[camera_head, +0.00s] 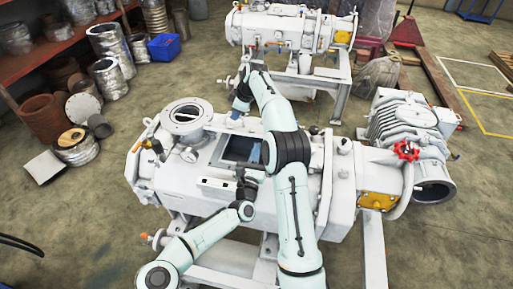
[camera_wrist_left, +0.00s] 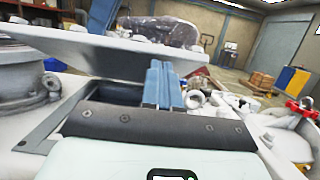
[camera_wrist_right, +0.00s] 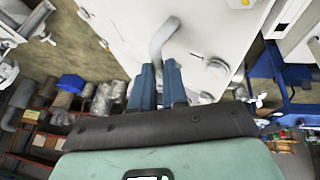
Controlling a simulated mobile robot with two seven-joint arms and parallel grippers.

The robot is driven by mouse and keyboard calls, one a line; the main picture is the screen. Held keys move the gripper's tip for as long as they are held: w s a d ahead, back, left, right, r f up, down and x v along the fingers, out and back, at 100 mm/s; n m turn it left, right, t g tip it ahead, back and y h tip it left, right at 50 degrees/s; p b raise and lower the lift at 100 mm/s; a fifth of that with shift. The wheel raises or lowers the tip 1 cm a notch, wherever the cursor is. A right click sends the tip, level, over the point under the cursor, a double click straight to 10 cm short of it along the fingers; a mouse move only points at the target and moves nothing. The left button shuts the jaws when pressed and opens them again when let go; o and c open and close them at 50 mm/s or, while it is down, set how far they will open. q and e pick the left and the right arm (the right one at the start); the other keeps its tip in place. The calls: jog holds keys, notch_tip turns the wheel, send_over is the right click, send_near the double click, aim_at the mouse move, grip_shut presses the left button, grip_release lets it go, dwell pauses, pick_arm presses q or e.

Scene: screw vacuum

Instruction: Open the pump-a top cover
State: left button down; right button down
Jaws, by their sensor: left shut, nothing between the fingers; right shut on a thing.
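Pump-a is the near white machine (camera_head: 165,170), with a dark rectangular opening (camera_head: 232,148) in its top. In the left wrist view its top cover (camera_wrist_left: 105,50), a flat pale plate, stands tilted above the opening (camera_wrist_left: 115,92). My right gripper (camera_head: 234,117) is at the far side of the opening, shut on the cover's grey curved handle (camera_wrist_right: 163,38); the white cover face (camera_wrist_right: 205,40) spreads behind it. My left gripper (camera_head: 255,152) is shut and empty over the opening, its blue fingers (camera_wrist_left: 161,84) under or close to the cover's edge; contact is unclear.
A round port (camera_head: 187,114) stands left of the opening. A red valve wheel (camera_head: 406,151) and a ribbed motor unit (camera_head: 405,118) are at the right. A second white pump (camera_head: 285,27) stands behind. Shelves with metal parts (camera_head: 60,55) are at the left.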

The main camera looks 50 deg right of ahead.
pick_arm(q)
jog(key=shift+w+d+r, duration=0.1)
jog(key=shift+d+r, duration=0.15)
jog(key=shift+r, duration=0.25)
pick_arm(e)
jog(key=shift+s+d+f, duration=0.25)
jog(key=shift+d+f, duration=0.15)
jog(key=shift+d, duration=0.05)
pick_arm(q)
jog(key=shift+w+d+r, duration=0.15)
jog(key=shift+d+r, duration=0.05)
jog(key=shift+r, duration=0.3)
jog(key=shift+w+d+r, duration=0.15)
jog(key=shift+r, duration=0.3)
pick_arm(e)
jog(key=shift+f, duration=0.1)
jog(key=c, duration=1.3)
grip_release()
jog(key=shift+o, duration=0.8)
pick_arm(q)
jog(key=shift+d+f, duration=0.2)
jog(key=shift+f, duration=0.05)
pick_arm(e)
jog(key=shift+w+a, duration=0.1)
jog(key=shift+w+a+r, duration=0.1)
jog(key=shift+w+r, duration=0.05)
jog(key=shift+r, duration=0.1)
jog(key=shift+r, duration=0.1)
